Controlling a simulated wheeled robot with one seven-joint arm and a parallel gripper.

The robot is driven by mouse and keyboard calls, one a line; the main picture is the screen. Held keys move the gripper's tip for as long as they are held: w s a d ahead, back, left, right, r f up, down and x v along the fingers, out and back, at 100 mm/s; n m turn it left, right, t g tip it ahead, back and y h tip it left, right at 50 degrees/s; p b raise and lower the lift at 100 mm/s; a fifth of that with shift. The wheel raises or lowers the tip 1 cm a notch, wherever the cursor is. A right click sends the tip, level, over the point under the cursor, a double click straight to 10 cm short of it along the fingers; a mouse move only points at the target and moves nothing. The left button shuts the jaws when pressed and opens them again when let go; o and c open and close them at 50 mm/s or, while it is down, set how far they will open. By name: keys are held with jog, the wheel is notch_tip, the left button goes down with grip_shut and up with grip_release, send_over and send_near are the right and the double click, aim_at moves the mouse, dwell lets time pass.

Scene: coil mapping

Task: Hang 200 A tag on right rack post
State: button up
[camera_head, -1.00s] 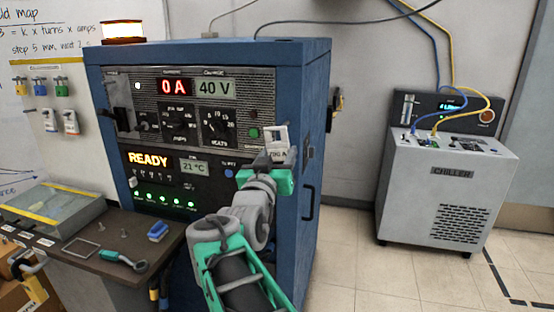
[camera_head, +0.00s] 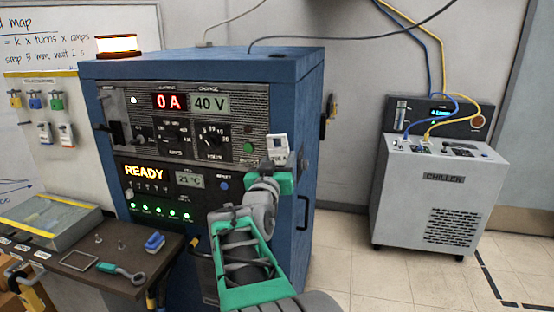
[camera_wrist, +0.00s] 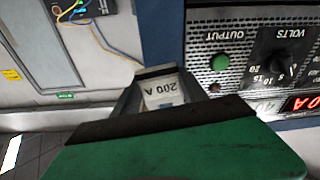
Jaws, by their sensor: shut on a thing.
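A white tag printed "200 A" (camera_wrist: 160,91) is held between the fingers of my gripper (camera_head: 277,163). In the head view the tag (camera_head: 278,147) stands above the green jaws, in front of the right edge of the blue cabinet's front panel. In the wrist view it reads upside down, close to the panel's output button. My gripper is shut on it. A small yellow and black item (camera_head: 329,108) is on the cabinet's right side; I cannot tell whether the rack post is there. No right rack post shows clearly.
The blue cabinet (camera_head: 310,150) has knobs, displays and a side handle. A dark bench (camera_head: 120,275) at lower left bears a blue block (camera_head: 154,241) and a teal-handled tool (camera_head: 120,272). The chiller (camera_head: 430,210) stands at right, with open floor between.

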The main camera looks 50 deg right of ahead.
jog(key=shift+f+p+x, duration=0.15)
jog(key=shift+p+x, duration=0.25)
jog(key=shift+x, duration=0.5)
jog(key=shift+f+p+x, duration=0.15)
jog(key=shift+p+x, duration=0.2)
jog(key=shift+x, duration=0.5)
jog(key=shift+s+f+b, duration=0.1)
jog(key=shift+f+b, duration=0.3)
jog(key=shift+b, duration=0.4)
jog(key=o, duration=1.2)
jog(key=shift+r, duration=0.1)
jog(key=shift+c, duration=0.2)
jog(key=shift+o, duration=0.4)
jog(key=shift+a, duration=0.15)
